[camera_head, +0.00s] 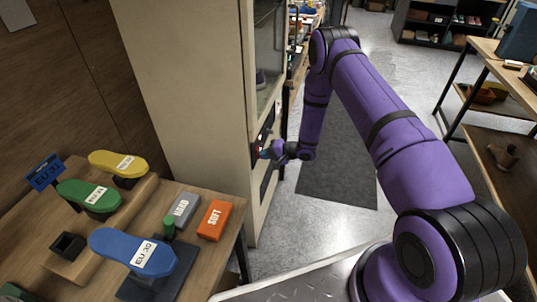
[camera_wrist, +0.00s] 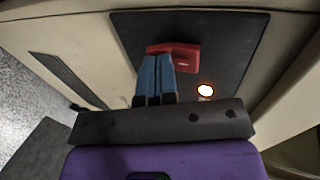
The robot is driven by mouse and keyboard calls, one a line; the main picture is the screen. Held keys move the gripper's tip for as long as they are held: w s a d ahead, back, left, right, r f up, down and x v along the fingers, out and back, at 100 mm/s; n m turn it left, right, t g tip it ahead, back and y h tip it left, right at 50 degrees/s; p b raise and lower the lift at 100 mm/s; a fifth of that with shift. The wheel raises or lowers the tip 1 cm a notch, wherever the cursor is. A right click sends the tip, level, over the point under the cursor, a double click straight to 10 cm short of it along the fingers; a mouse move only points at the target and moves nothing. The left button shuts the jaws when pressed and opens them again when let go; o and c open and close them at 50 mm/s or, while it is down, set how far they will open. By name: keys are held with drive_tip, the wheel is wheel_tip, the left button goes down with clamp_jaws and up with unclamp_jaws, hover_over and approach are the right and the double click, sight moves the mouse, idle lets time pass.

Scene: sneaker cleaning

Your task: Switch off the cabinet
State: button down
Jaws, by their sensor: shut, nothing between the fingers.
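The cabinet (camera_head: 195,100) is a tall cream box with a glass door, left of centre in the head view. Its dark control panel (camera_wrist: 220,38) fills the top of the wrist view. On the panel are a red switch handle (camera_wrist: 185,55) and a glowing orange-white lamp (camera_wrist: 205,90). My gripper (camera_wrist: 158,62) is shut, its blue fingers side by side with their tips at the red handle. I cannot tell whether they touch it. In the head view my gripper (camera_head: 264,153) is at the cabinet's front, and the handle is mostly hidden there.
A dark mat (camera_head: 335,180) lies on the floor by the cabinet. Shelves (camera_head: 505,130) stand at the right. The floor between is clear.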

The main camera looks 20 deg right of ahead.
drive_tip(key=shift+w+a+f, duration=0.1)
drive_tip(key=shift+a+f, duration=0.05)
drive_tip(key=shift+a, duration=0.05)
idle(0.4)
drive_tip(key=shift+r, duration=0.9)
drive_tip(key=shift+w, duration=0.1)
